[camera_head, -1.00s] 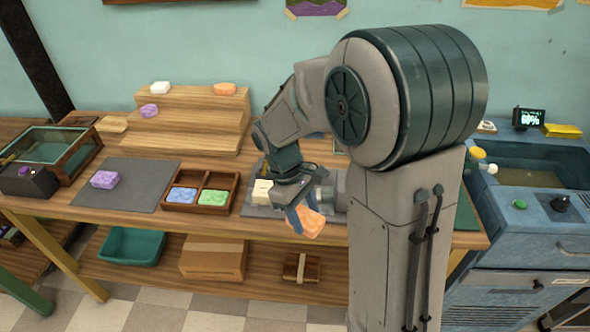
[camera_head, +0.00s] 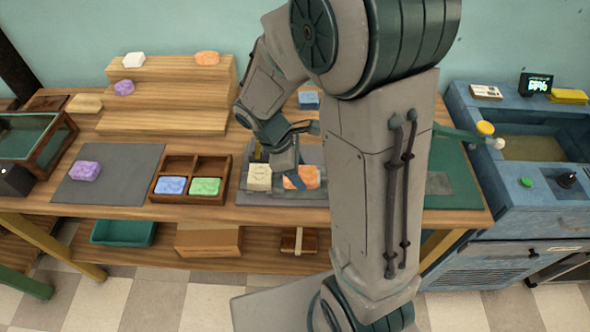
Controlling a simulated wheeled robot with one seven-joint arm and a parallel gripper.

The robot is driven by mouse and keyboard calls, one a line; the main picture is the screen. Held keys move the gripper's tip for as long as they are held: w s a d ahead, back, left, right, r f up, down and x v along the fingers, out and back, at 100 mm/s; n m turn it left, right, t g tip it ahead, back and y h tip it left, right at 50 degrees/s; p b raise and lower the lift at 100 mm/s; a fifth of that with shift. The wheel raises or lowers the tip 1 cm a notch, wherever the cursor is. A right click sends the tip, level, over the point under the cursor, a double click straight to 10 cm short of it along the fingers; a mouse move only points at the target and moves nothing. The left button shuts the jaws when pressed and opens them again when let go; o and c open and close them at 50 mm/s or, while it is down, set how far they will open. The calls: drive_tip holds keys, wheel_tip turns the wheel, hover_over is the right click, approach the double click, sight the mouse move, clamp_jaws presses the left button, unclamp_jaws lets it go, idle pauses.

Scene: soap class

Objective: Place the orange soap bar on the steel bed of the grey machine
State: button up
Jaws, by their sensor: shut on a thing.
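The orange soap bar (camera_head: 302,177) is in my gripper (camera_head: 288,178), at the front middle of the workbench. The fingers are shut on its left part; the far finger is mostly hidden. The bar is over or on the grey steel bed (camera_head: 285,199); I cannot tell whether it touches. A cream stamped soap bar (camera_head: 259,177) sits close to its left on the bed. My arm hides the right part of the bed and the rest of the grey machine.
A wooden tray (camera_head: 154,197) with blue and green soaps stands left of the bed. A grey mat (camera_head: 115,192) holds a purple soap. Stepped shelves (camera_head: 180,95) behind hold soaps, including another orange one (camera_head: 207,58). A blue machine (camera_head: 515,209) stands at right.

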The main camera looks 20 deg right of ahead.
drive_tip(key=w+f, duration=0.2)
drive_tip(key=w, duration=0.2)
drive_tip(key=shift+w+d+f+p, duration=0.15)
drive_tip(key=shift+w+f+p, duration=0.2)
drive_tip(key=shift+w+f, duration=0.05)
drive_tip(key=shift+f, duration=2.05)
drive_tip(key=shift+f, duration=0.1)
drive_tip(key=shift+f, duration=0.15)
drive_tip(key=o, duration=1.1)
drive_tip(key=shift+r, duration=0.2)
